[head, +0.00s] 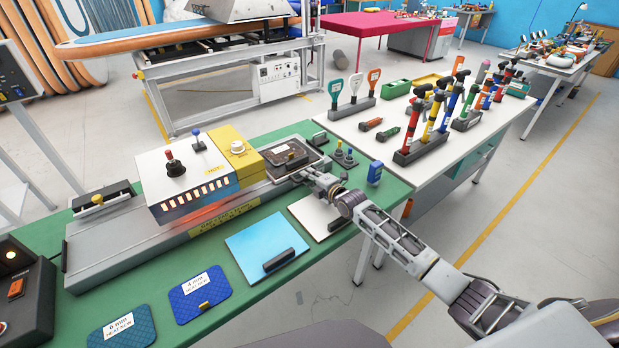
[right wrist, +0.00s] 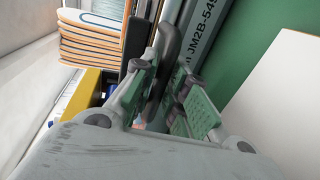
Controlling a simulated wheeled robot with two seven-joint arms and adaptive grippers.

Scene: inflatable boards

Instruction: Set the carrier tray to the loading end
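The carrier tray (head: 276,162), a dark plate in a grey frame, sits at the right end of the grey rail of the heating machine (head: 200,180). My right gripper (head: 324,182) is at the tray's near right corner. In the right wrist view, the fingers of my right gripper (right wrist: 167,85) stand close on both sides of a dark upright handle (right wrist: 172,45) and appear shut on it. The fingertip contact is partly hidden. My left gripper is not in view.
A blue plate (head: 262,245) and a white plate (head: 318,214) lie on the green bench in front of the rail. Blue pads (head: 200,297), small knobs (head: 344,157) and a blue device (head: 375,172) are on it too. A white tool table (head: 450,165) stands to the right.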

